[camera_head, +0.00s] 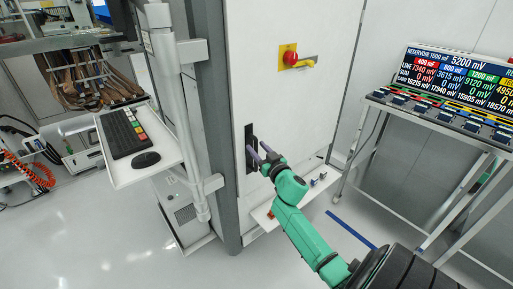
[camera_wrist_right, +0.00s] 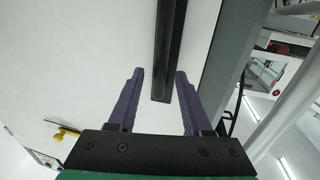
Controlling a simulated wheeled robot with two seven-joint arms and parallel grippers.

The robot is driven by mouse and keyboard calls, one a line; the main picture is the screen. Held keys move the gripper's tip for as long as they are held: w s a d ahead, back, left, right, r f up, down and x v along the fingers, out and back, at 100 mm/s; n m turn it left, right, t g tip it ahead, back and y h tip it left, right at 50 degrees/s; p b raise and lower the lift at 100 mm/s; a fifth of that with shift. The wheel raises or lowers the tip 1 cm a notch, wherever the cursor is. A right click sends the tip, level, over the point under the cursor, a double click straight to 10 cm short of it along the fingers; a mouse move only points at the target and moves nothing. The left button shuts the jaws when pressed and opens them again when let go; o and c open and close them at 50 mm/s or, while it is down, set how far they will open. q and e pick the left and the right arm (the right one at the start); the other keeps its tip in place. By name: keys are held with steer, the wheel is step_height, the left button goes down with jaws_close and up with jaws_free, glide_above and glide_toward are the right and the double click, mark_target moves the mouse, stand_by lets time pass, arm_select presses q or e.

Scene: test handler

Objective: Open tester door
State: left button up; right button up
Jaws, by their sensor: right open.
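The tester door (camera_head: 290,100) is a large white panel on a grey-framed cabinet and looks closed. Its black upright handle (camera_head: 250,148) is near the panel's left edge. My right gripper (camera_head: 257,150) is open, with its purple fingers pointed at the handle. In the right wrist view, the black handle bar (camera_wrist_right: 168,45) lies between the two fingers (camera_wrist_right: 159,73), closer to the right one. Gaps show on both sides of the bar, and I cannot tell how deep the fingers reach around it. My left gripper is not in view.
A keyboard shelf (camera_head: 150,172) stands out at left. A rack with a display (camera_head: 460,85) stands at right. A low white ledge (camera_head: 300,205) is below the door. Floor is clear in front.

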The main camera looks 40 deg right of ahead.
steer(key=shift+f+x, duration=0.2)
steer(key=shift+x, duration=0.75)
steer(key=shift+s+r, duration=0.1)
steer(key=shift+s, duration=0.05)
steer(key=shift+c, duration=1.3)
jaws_close()
